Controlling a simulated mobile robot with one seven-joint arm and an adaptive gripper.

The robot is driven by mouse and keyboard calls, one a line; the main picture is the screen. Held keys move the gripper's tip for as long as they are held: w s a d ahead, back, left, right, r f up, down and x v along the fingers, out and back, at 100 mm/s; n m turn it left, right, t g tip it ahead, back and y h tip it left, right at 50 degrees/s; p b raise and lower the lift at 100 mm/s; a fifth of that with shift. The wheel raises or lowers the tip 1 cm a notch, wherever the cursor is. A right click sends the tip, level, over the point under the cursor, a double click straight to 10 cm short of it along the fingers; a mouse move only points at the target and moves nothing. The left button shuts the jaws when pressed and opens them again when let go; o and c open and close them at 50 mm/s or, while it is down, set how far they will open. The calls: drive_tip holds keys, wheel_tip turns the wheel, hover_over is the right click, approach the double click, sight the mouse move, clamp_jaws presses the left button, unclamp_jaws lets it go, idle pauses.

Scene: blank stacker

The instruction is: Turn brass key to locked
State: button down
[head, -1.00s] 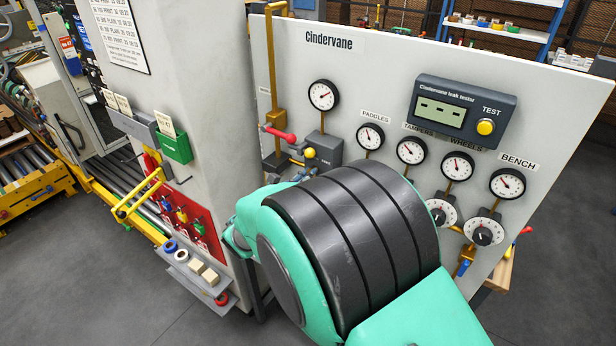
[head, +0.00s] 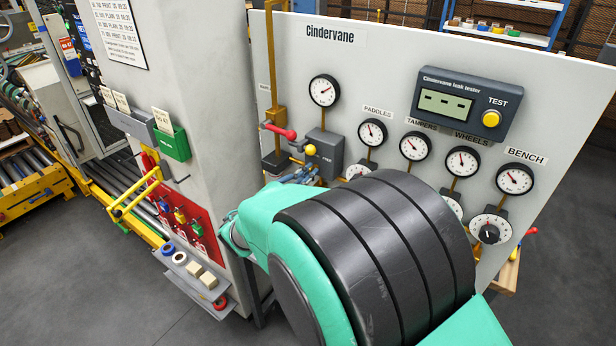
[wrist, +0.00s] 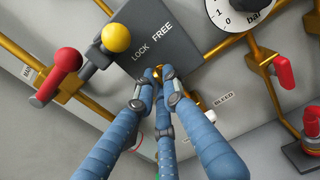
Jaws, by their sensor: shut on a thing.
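The dark grey lock box (wrist: 150,38) is marked LOCK and FREE in the wrist view. In the head view the box (head: 324,150) sits on the white panel, left of the gauges. My gripper (wrist: 155,88) has three blue fingers, shut together on the brass key (wrist: 153,73) at the box's lower edge. Only a small bit of brass shows between the fingertips, so I cannot tell which word the key points to. In the head view my gripper's fingers (head: 302,174) are small and partly hidden by my arm.
A yellow knob (wrist: 116,38) and a red-handled lever (wrist: 67,60) stand close left of the box. A red valve handle (wrist: 284,72) and brass pipes are to the right. The leak tester (head: 465,103) and several gauges fill the panel.

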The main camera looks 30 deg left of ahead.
drive_tip(key=shift+f, duration=0.15)
idle(0.3)
drive_tip(key=c, duration=1.8)
unclamp_jaws()
drive_tip(key=shift+s, duration=0.15)
drive_tip(key=s, duration=1.1)
drive_tip(key=shift+s, duration=0.35)
